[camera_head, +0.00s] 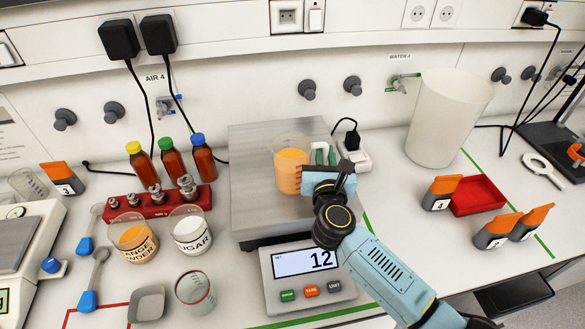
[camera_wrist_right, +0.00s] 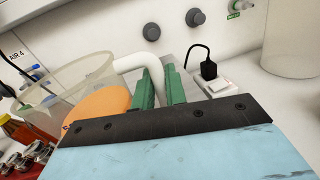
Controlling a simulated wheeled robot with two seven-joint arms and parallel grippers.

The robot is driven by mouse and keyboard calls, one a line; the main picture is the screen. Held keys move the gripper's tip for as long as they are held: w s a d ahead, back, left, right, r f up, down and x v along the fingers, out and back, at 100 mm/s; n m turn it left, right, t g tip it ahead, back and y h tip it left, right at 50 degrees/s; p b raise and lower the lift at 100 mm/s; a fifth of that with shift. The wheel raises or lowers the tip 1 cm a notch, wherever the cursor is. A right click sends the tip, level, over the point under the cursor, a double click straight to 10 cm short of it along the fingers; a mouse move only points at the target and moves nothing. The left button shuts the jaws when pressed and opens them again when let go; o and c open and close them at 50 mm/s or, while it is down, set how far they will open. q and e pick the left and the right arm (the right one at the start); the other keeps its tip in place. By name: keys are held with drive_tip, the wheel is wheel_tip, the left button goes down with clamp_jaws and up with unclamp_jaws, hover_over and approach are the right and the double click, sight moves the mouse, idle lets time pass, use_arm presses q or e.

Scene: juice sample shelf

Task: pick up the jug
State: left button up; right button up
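The jug (camera_head: 288,173) is a clear beaker-like vessel with orange liquid in it. It stands upright over the metal plate of the scale; I cannot tell whether its base touches the plate. In the right wrist view the jug (camera_wrist_right: 72,82) is at the left, and its white handle (camera_wrist_right: 150,64) runs down between the green fingers. My right gripper (camera_head: 326,154) is at the jug's right side; in the right wrist view its fingers (camera_wrist_right: 160,84) sit close on both sides of the handle, with no clear gap. My left gripper is not in view.
Left are brown bottles (camera_head: 173,157), a red weight rack (camera_head: 150,211), and powder beakers (camera_head: 135,236). Right are a tall white container (camera_head: 442,118), a red tray (camera_head: 478,195) and orange-topped holders (camera_head: 441,192).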

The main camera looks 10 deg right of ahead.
clamp_jaws()
drive_tip(key=shift+r, duration=0.1)
wheel_tip(320, 180, up, 9)
drive_tip(key=shift+f+p, duration=0.1)
drive_tip(key=shift+p, duration=0.85)
drive_tip(key=shift+r, duration=0.65)
drive_tip(key=shift+c, duration=0.2)
unclamp_jaws()
clamp_jaws()
